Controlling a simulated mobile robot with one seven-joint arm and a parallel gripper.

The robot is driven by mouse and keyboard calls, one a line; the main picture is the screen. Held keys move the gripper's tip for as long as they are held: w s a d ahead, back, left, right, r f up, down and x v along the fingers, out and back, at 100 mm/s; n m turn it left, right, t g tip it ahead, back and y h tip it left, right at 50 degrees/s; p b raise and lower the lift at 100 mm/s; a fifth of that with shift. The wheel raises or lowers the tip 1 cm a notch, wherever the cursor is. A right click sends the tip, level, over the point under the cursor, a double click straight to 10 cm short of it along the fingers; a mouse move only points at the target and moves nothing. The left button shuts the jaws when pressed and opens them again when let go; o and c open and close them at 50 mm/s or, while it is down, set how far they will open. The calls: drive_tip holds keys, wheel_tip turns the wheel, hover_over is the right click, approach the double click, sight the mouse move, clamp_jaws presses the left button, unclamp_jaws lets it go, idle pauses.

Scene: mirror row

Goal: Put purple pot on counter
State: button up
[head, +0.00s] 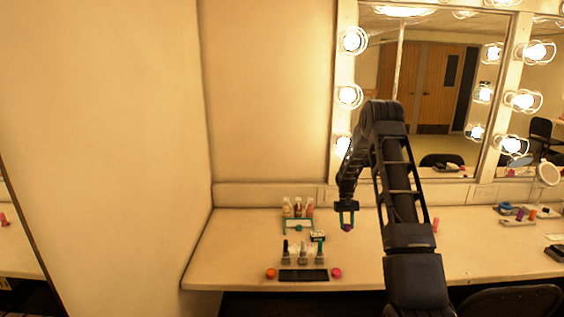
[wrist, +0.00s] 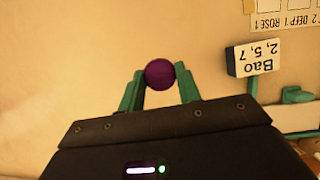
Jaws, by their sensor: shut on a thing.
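The small round purple pot (wrist: 160,74) sits between the green fingertips of my gripper (wrist: 160,88) in the wrist view. The gripper is shut on it. In the head view the purple pot (head: 347,228) shows at the tips of my gripper (head: 347,222), over the cream counter (head: 240,270), right of the bottle group. Whether the pot touches the counter or hangs just above it I cannot tell.
A white label block (wrist: 257,58) stands close to the right of the gripper. An orange pot (head: 271,273), a black tray (head: 304,275) and a pink pot (head: 336,273) line the front edge. Several bottles (head: 298,207) stand at the back. Counter at left is clear.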

drive_tip(key=shift+s+a+f+m, duration=0.1)
drive_tip(key=shift+s+a+m, duration=0.1)
drive_tip(key=shift+a, duration=0.4)
drive_tip(key=shift+s+a+f+m, duration=0.1)
drive_tip(key=shift+s+a+m, duration=0.1)
drive_tip(key=shift+a, duration=0.4)
drive_tip(key=w+d+r+n, duration=0.1)
drive_tip(key=w+d, duration=0.1)
drive_tip(key=d, duration=0.5)
drive_tip(key=w+d+r+n, duration=0.1)
drive_tip(key=d+r, duration=0.1)
drive_tip(key=d, duration=0.4)
wheel_tip(320, 180, up, 12)
drive_tip(key=n+t+h, duration=0.2)
drive_tip(key=n+h, duration=0.1)
drive_tip(key=n, duration=0.5)
hover_over(461, 244)
drive_tip(key=w, duration=0.1)
drive_tip(key=f, duration=1.9)
drive_tip(key=shift+a+f, duration=0.15)
drive_tip(key=shift+a, duration=0.2)
drive_tip(key=shift+f, duration=0.15)
